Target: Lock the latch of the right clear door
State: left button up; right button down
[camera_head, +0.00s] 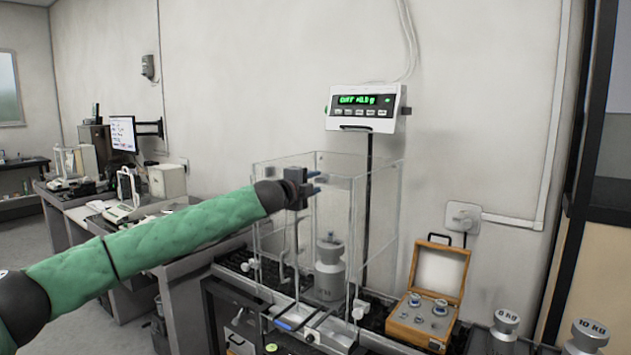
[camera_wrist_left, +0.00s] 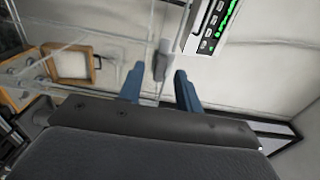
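The clear weighing box (camera_head: 380,215) stands on the scale, with a large grey weight (camera_head: 329,270) inside. Its right clear wall carries a white knob-like latch (camera_head: 360,308) low at the front. A similar white knob (camera_head: 248,266) is at the left side. My left gripper (camera_head: 316,182) is at the upper front of the box, well above the right latch. Its two blue fingers stand apart in the left wrist view (camera_wrist_left: 160,88). A grey post-like part shows beyond them; I cannot tell whether they touch it. My right gripper is not in view.
The display (camera_head: 365,102) stands on a black pole behind the box. An open wooden case (camera_head: 425,318) of small weights sits to the right, with the 8 kg (camera_head: 505,325) and 10 kg (camera_head: 587,337) weights beyond. A desk with equipment is at the left.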

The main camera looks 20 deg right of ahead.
pick_arm(q)
jog(key=shift+w+d, duration=0.4)
jog(key=shift+d, duration=0.1)
grip_shut()
